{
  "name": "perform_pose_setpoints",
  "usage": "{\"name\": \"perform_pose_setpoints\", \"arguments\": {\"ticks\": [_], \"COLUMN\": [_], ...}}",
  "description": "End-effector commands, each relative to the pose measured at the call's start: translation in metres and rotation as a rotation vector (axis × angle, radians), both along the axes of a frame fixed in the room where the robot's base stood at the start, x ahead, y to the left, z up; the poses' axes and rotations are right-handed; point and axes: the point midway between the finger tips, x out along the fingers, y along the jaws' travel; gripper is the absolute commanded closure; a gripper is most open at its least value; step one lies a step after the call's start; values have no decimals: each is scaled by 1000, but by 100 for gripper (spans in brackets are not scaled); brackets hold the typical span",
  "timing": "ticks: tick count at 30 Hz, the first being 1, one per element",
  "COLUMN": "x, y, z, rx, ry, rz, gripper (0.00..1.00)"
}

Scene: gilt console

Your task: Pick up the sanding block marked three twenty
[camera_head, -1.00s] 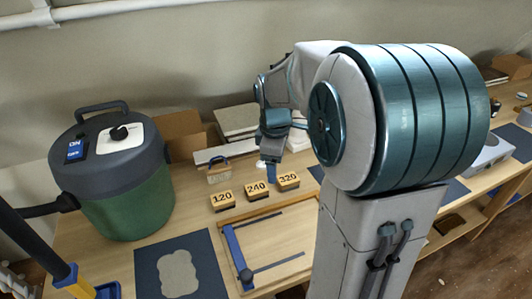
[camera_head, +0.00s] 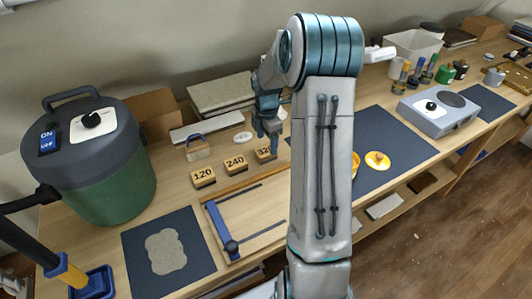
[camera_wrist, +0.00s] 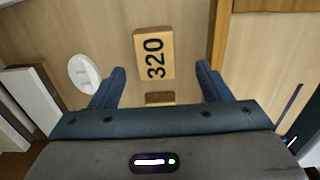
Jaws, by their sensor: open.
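The sanding block marked 320 (camera_head: 265,154) sits on the bench at the right end of a row of three wooden blocks. In the head view my gripper (camera_head: 268,140) is just above and behind it and covers part of its top. In the wrist view the 320 block (camera_wrist: 154,55) lies flat with its number up, ahead of the fingertips. My gripper (camera_wrist: 162,85) is open and empty there, with one blue finger to each side of the block's line. The block marked 240 (camera_head: 236,165) and the block marked 120 (camera_head: 203,177) stand to its left.
A wooden board with a blue bar (camera_head: 217,226) lies just in front of the blocks. A small round white thing (camera_wrist: 84,72) lies left of the fingers in the wrist view. A green and grey vacuum (camera_head: 103,160) stands at the left. A dark mat (camera_head: 390,160) lies to the right.

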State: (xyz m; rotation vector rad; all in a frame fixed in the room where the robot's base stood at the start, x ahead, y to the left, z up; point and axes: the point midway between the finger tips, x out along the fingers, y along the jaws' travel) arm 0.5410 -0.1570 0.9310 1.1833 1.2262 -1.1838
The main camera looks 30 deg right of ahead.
Motion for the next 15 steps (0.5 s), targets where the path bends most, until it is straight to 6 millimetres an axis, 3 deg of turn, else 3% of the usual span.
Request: {"name": "perform_pose_setpoints", "arguments": {"ticks": [5,15], "x": [1,6], "y": [0,1], "z": [-10,-52], "rx": [0,1], "ry": [1,2], "rz": [0,-1], "gripper": [29,29]}}
